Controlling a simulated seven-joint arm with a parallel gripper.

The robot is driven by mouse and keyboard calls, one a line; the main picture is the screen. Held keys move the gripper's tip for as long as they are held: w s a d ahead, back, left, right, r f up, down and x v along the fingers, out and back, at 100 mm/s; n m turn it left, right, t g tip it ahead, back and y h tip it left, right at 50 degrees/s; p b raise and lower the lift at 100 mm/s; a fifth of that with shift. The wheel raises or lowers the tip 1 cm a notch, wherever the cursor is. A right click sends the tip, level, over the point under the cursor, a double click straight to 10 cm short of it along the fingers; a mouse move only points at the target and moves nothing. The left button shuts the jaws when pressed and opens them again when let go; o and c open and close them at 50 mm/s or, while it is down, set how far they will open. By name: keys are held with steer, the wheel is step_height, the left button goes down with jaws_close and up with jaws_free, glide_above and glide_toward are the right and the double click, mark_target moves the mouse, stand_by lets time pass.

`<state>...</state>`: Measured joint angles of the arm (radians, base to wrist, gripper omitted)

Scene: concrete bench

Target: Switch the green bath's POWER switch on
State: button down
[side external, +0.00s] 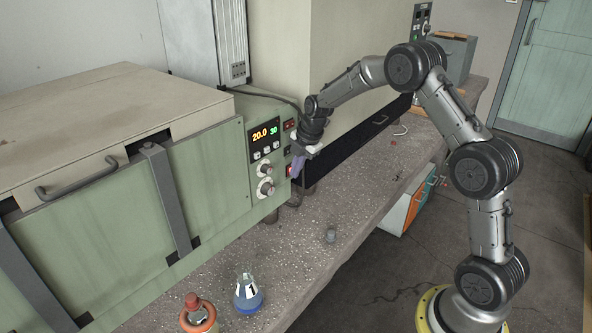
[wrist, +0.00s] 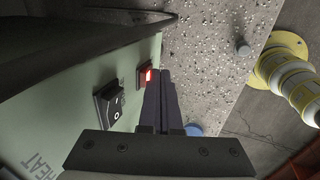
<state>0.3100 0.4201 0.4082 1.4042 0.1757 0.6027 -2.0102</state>
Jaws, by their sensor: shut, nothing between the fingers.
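The green bath (side external: 215,165) stands along the left of the bench, its control panel at the right end of its front. The panel has a lit display (side external: 264,133) reading 20.0 and 30, buttons and two knobs. A small red-lit switch (side external: 289,170) sits low on the panel; it glows red in the wrist view (wrist: 147,76). A black rocker switch (wrist: 110,105) marked I and O is beside it. No POWER label is legible. My gripper (side external: 296,174) is shut and empty, its fingertips (wrist: 166,74) close beside the red-lit switch; contact cannot be told.
A blue-and-white flask (side external: 249,294) and a red-capped bottle (side external: 198,314) stand at the bench front. A small grey cylinder (side external: 331,236) stands mid-bench. The bench (side external: 290,255) between these is clear.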

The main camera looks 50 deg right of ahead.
steer(key=shift+r, duration=0.7)
steer(key=s+r, duration=0.8)
steer(key=s, duration=0.1)
steer(key=shift+s, duration=0.15)
